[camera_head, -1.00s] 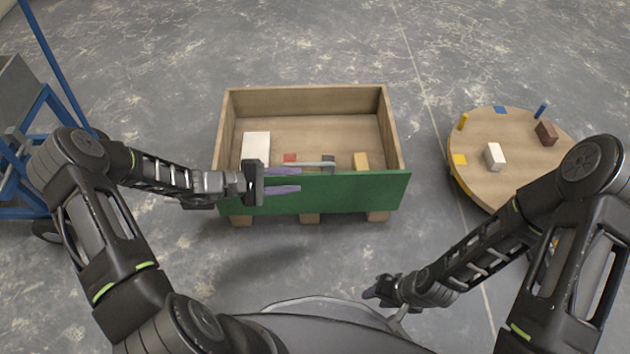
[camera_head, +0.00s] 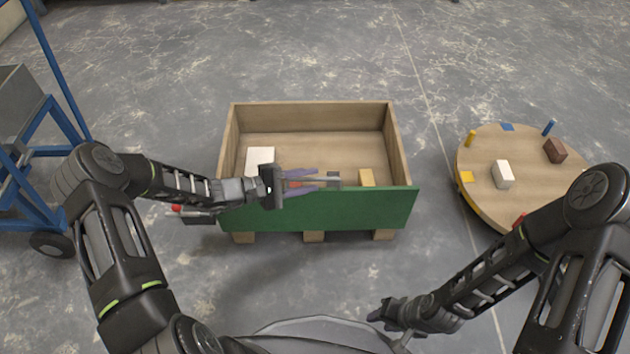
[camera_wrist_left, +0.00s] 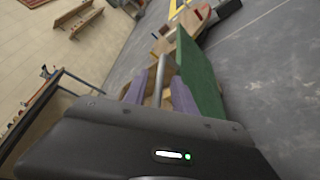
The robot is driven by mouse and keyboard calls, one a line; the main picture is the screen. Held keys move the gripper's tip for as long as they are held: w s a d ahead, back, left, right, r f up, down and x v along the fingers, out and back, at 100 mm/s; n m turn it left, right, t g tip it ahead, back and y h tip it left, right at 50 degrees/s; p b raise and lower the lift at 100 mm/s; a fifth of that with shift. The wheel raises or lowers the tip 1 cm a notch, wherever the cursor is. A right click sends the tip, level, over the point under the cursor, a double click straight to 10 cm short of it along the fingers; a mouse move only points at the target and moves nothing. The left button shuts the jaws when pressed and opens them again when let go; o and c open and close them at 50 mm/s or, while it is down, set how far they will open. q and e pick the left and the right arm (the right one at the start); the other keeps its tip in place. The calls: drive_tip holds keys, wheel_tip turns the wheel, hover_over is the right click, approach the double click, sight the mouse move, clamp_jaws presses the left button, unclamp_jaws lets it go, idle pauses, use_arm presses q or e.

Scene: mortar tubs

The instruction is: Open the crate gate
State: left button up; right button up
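The crate (camera_head: 232,130) is an open wooden box on feet, with a green gate (camera_head: 350,212) as its front wall. The gate stands upright. A grey bar handle (camera_head: 328,180) shows at the gate's upper edge, and in the left wrist view the bar (camera_wrist_left: 160,70) lies between my purple fingers. My left gripper (camera_head: 303,180) is at the handle with its fingers apart, one on either side of the bar; I see no clear contact. My right gripper (camera_head: 376,312) hangs low in front of the crate, away from it; its fingers are too small and dark to judge.
In the crate lie a white block (camera_head: 260,157), a yellow block (camera_head: 366,177) and small dark and red pieces. A round wooden table (camera_head: 490,205) with blocks and pegs stands at right. A blue-framed cart (camera_head: 35,200) stands at left.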

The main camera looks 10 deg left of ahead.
use_arm(q)
drive_tip(key=shift+x, duration=1.1)
clamp_jaws()
idle(0.7)
